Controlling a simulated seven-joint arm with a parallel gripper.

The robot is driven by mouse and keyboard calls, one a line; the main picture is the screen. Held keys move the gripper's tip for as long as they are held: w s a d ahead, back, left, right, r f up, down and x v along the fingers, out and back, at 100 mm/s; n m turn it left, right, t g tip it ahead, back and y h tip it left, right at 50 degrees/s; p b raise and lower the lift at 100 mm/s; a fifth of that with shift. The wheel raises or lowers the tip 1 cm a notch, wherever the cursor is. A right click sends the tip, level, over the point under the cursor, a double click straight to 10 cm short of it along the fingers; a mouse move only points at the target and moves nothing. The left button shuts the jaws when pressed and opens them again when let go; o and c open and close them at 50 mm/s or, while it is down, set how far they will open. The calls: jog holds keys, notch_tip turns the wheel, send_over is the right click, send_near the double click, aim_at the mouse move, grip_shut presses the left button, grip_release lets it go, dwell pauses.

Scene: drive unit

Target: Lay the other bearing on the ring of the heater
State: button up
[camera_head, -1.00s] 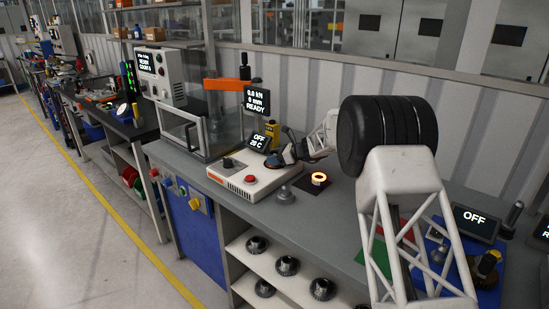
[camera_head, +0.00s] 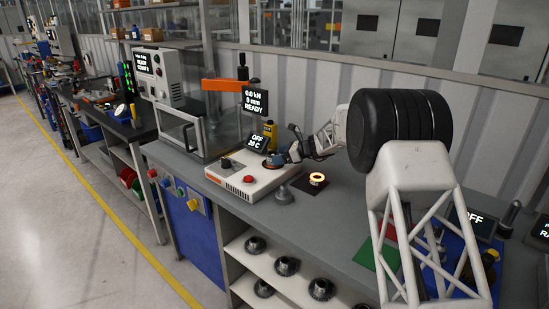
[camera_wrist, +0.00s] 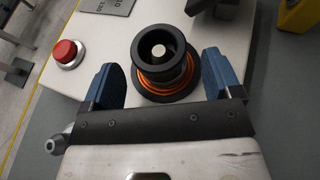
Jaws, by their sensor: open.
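The heater (camera_head: 245,186) is a white box with a red button on the bench in the head view. In the wrist view its top (camera_wrist: 95,85) fills the middle. The heater's ring (camera_wrist: 165,75) shows there as orange coils around a dark round collar with a pale centre. I cannot tell whether the collar is a bearing or part of the heater. My gripper (camera_wrist: 162,82) is open, with a blue finger on each side of the ring and nothing visibly clamped. In the head view my gripper (camera_head: 275,160) is small over the heater's right end.
A glowing ring (camera_head: 317,177) sits on a dark pad right of the heater. Several dark gears (camera_head: 287,266) lie on the shelf below. A press stands behind left.

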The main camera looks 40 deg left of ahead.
jog(key=v, duration=0.8)
jog(key=shift+d+r, duration=0.15)
dwell(0.7)
jog(key=s+d+r+n+t+h, duration=0.15)
jog(key=d+r, duration=0.45)
jog(key=d, duration=0.6)
jog(key=s+d+r+n+t+h, duration=0.1)
jog(key=s+d+r+n, duration=0.1)
jog(key=d+r, duration=0.65)
jog(key=s+d+r+n+t+h, duration=0.15)
jog(key=s+d, duration=0.35)
jog(key=d, duration=0.8)
jog(key=s+d+r+n+t+h, duration=0.15)
jog(key=s+d, duration=0.35)
jog(key=d, duration=0.7)
jog(key=s+d+n+t+h, duration=0.1)
jog(key=s+d+n+h, duration=0.3)
jog(key=s+d, duration=1.5)
jog(key=s+d+f+n+h, duration=0.1)
jog(key=s+d+f, duration=0.1)
jog(key=s+d, duration=0.4)
jog(key=s+d+f+n+t+h, duration=0.1)
jog(key=s+d+f+h, duration=0.1)
jog(key=s+d, duration=0.5)
jog(key=s+f, duration=0.1)
jog(key=s, duration=0.2)
jog(key=shift+d+n, duration=0.35)
